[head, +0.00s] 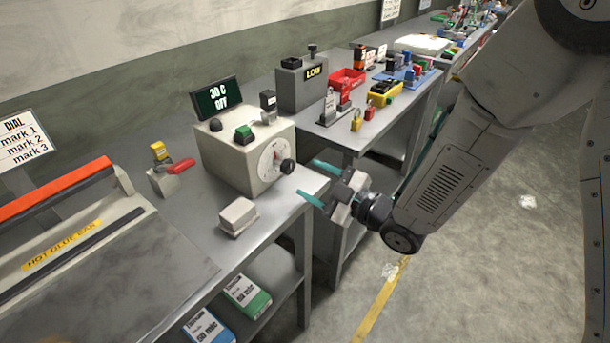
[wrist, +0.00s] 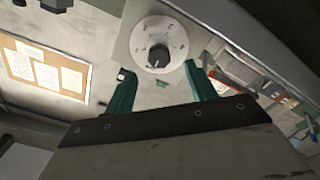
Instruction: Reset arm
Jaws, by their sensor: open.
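My gripper (head: 318,182) is open and empty, with its two teal fingers apart. It hangs in front of the right front edge of the bench, close to the beige control box (head: 243,154). The box carries a round white dial with a black knob (head: 287,166) on its front face. In the wrist view the knob (wrist: 158,54) shows beyond and between my fingers (wrist: 160,85), apart from them. A dark display (head: 216,99) reading "30 C OFF" and a green button (head: 243,132) sit on the box.
A small light box (head: 238,216) lies on the bench in front of the control box. A hot glue bar machine (head: 70,240) fills the near left. Open floor (head: 480,260) lies to the right.

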